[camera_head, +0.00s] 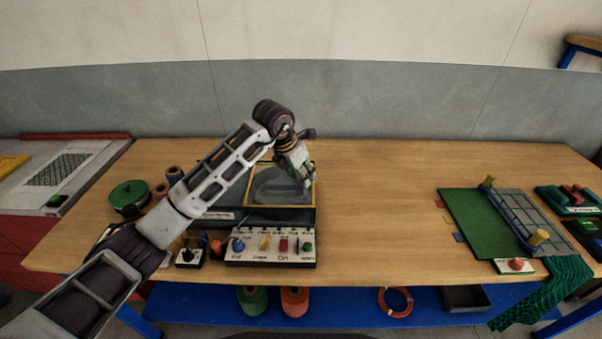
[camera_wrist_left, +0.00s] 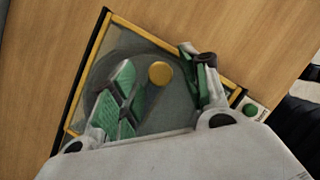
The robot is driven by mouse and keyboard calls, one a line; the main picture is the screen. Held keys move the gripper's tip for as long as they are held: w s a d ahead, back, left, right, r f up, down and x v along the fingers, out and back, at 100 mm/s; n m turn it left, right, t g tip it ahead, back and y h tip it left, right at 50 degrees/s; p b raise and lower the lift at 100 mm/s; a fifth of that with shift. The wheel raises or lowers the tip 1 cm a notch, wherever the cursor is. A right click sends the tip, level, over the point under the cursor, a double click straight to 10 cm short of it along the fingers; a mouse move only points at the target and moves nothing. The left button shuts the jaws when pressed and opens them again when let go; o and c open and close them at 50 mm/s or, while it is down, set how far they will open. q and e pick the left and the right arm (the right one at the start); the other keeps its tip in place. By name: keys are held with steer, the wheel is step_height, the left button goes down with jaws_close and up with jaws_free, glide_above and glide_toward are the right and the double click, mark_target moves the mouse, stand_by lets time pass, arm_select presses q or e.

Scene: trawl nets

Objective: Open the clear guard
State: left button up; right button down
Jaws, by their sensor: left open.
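The clear guard (camera_head: 268,187) is a see-through panel with a yellow frame, lying over a dark box on the bench. My left gripper (camera_head: 304,178) reaches down over the guard's right part. I cannot tell whether the fingers touch the guard. My right gripper is not in view.
A white control panel (camera_head: 270,247) with coloured knobs stands in front of the box. Spools and a green round pot (camera_head: 129,195) are at its left. A green board (camera_head: 478,225) with a net lies at the right. The bench between is clear.

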arm_select(q)
steer(key=shift+f, duration=0.1)
steer(key=c, duration=0.9)
jaws_close()
